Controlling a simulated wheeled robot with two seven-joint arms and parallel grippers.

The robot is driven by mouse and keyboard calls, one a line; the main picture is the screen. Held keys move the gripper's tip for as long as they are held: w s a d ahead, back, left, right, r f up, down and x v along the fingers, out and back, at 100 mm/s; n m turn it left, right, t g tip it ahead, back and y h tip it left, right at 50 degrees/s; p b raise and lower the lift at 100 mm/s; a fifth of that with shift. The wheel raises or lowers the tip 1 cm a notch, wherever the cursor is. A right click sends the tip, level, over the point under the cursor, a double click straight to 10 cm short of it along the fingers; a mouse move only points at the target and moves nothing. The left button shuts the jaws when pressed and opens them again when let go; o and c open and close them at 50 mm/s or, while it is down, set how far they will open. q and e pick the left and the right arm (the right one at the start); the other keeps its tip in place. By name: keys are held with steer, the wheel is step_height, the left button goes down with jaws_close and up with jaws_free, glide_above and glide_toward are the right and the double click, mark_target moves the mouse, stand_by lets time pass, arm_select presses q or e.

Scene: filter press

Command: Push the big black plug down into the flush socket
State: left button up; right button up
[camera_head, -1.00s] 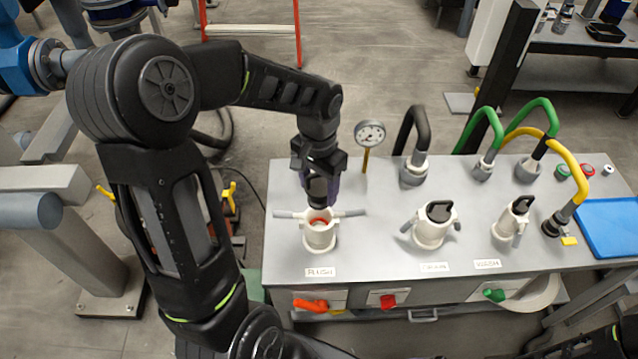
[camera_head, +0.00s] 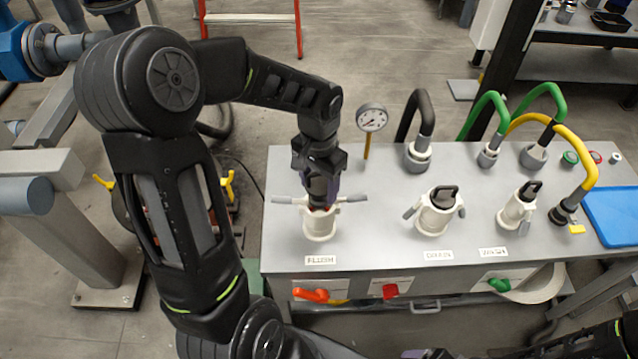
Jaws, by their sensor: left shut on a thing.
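My left gripper (camera_head: 320,192) comes down from above over the flush socket (camera_head: 319,224). It is shut on the black plug, which is mostly hidden by the jaws. The plug's lower end is in the mouth of the socket, and how deep it sits I cannot tell. The socket is cream-coloured, has two grey lever arms spread out to the sides, and stands behind the label "FLUSH" (camera_head: 321,260).
Two more cream sockets with black plugs, the middle one (camera_head: 435,215) and the right one (camera_head: 515,212), stand to the right. A gauge (camera_head: 371,118) on a yellow stem stands just behind. Black, green and yellow hoses line the back. A blue tray (camera_head: 612,215) lies at right.

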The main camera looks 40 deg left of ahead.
arm_select(q)
steer(key=shift+f+b, duration=1.5)
steer(key=shift+f, duration=0.3)
stand_by(0.4)
steer(key=o, duration=1.5)
steer(key=shift+r, duration=0.35)
step_height(320, 180, up, 7)
steer(key=shift+r, duration=0.1)
steer(key=shift+s, duration=0.1)
